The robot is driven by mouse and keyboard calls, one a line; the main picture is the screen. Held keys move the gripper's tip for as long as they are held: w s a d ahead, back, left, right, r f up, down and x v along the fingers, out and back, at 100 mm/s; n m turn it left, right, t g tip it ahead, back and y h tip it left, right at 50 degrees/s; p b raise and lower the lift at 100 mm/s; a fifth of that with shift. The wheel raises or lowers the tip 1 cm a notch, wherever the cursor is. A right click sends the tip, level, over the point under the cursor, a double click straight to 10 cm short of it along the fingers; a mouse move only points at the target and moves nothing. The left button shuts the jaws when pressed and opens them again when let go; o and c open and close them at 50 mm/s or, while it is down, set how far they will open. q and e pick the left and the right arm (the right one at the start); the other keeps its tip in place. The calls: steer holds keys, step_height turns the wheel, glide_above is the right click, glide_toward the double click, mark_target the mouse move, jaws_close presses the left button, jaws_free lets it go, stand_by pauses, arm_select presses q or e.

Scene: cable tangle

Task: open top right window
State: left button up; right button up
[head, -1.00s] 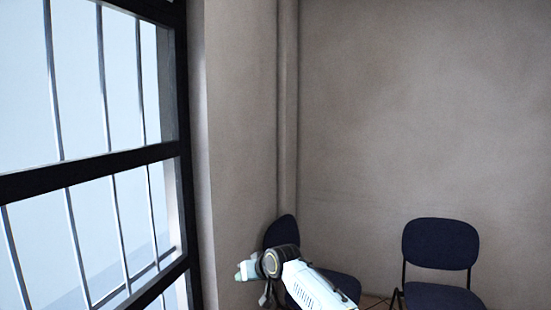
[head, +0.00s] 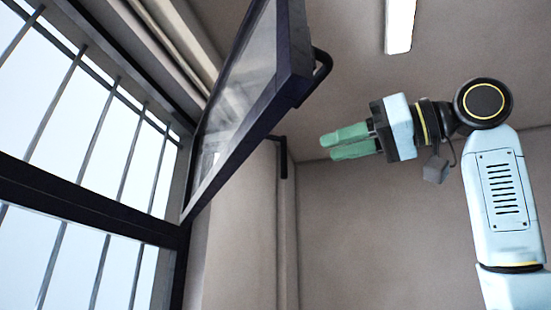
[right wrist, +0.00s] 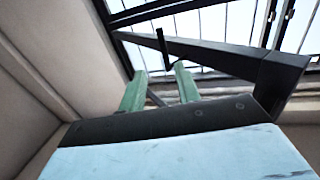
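The top right window sash (head: 245,95) has a dark frame and glass. It stands swung out into the room, at an angle to the barred window opening (head: 95,110). A black bent handle (head: 322,72) juts from its near edge, and another black bracket (head: 283,158) shows lower down. My right gripper (head: 328,146) has green fingers, a little apart and empty, to the right of the sash and clear of it. In the right wrist view the fingers (right wrist: 160,72) are spread, with the dark sash frame (right wrist: 225,58) beyond them. My left gripper is out of view.
Dark window bars and a crossbar (head: 90,205) fill the left side. A bare wall (head: 390,240) stands behind my right arm, and a ceiling lamp (head: 399,25) hangs above. There is free room between the sash and my right arm.

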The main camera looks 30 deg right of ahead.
steer(key=p+x, duration=0.3)
steer(key=x, duration=0.9)
steer(key=shift+a+r, duration=0.3)
steer(key=shift+a, duration=0.1)
steer(key=shift+s, duration=0.1)
jaws_close()
